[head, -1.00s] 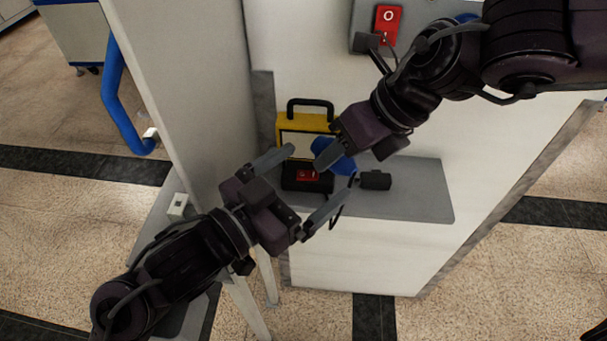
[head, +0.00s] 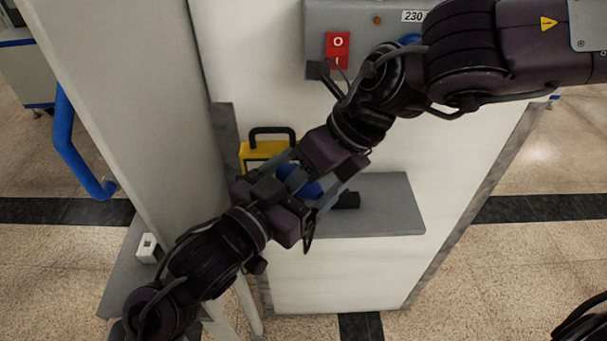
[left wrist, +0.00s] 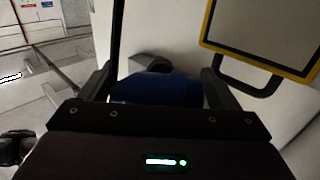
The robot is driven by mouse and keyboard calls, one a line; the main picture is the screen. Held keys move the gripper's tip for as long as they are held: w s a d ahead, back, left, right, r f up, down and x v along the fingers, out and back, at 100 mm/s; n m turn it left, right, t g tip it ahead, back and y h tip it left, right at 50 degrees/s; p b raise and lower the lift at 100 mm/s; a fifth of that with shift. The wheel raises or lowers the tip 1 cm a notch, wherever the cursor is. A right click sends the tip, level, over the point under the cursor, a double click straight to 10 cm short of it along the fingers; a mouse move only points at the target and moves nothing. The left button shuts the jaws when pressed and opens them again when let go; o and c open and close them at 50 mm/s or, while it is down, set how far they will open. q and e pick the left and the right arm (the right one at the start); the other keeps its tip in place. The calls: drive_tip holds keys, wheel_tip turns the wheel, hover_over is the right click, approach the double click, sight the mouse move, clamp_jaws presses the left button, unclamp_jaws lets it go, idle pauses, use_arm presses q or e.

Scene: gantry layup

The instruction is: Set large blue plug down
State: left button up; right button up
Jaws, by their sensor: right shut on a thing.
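The large blue plug (head: 313,188) is held above the grey shelf (head: 390,205), partly hidden by both grippers. My right gripper (head: 298,180) comes down from the upper right and is shut on the plug. My left gripper (head: 313,176) comes up from the lower left, its fingers open on either side of the plug. In the left wrist view the blue plug (left wrist: 158,90) lies between the left fingers, close to both; I cannot tell whether they touch it.
A small black object (head: 347,200) is on the shelf. A red switch (head: 338,50) is on the panel above. A white column stands left. The shelf's right part is clear.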

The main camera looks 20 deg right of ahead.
use_arm(q)
drive_tip(key=c, duration=0.7)
drive_tip(key=shift+c, duration=0.6)
use_arm(e)
drive_tip(key=o, duration=1)
drive_tip(key=shift+o, duration=0.9)
drive_tip(key=shift+s+a, duration=0.1)
